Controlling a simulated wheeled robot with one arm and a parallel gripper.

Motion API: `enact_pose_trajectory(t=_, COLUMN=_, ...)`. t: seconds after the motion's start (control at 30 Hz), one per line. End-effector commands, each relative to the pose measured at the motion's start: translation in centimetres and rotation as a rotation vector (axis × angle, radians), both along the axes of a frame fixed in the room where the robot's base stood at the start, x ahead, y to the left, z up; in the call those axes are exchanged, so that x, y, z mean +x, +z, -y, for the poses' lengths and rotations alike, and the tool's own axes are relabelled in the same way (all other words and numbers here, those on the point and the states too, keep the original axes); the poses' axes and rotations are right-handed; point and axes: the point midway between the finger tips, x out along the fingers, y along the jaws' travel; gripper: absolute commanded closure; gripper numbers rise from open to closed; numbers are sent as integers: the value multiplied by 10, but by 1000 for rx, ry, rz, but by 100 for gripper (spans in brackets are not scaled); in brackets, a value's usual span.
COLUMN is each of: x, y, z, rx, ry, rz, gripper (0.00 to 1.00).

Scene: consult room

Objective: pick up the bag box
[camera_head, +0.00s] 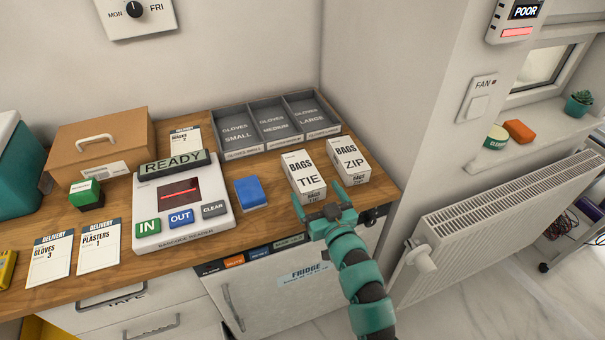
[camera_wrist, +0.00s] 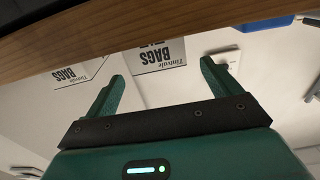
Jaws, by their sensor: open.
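Two white bag boxes stand side by side at the counter's right end. The box marked BAGS TIE (camera_head: 303,172) is on the left, and the box marked BAGS ZIP (camera_head: 348,160) is on the right. My gripper (camera_head: 320,199) is open and empty at the counter's front edge, just in front of the TIE box. In the wrist view, upside down, my gripper's fingers (camera_wrist: 163,82) point toward a BAGS box (camera_wrist: 160,56), which shows between the tips, apart from them. Another BAGS box (camera_wrist: 80,73) shows to the left. The wooden counter edge (camera_wrist: 130,22) crosses the top of that view.
A blue block (camera_head: 250,192) and a READY barcode reader (camera_head: 180,205) stand left of the boxes. A grey glove tray (camera_head: 230,154) lies behind. The wall (camera_head: 375,100) is close on the right. The fridge (camera_head: 290,300) is below the counter.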

Motion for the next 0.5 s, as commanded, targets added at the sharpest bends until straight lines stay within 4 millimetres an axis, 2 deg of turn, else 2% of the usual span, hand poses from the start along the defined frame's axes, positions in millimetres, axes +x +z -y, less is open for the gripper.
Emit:
enact_pose_trajectory(t=0.37, x=17, y=-2, z=-7, rx=-2, ry=1, rz=-6, gripper=11)
enact_pose_trajectory(t=0.5, x=29, y=0, z=-12, rx=-1, ry=1, rz=-2, gripper=11)
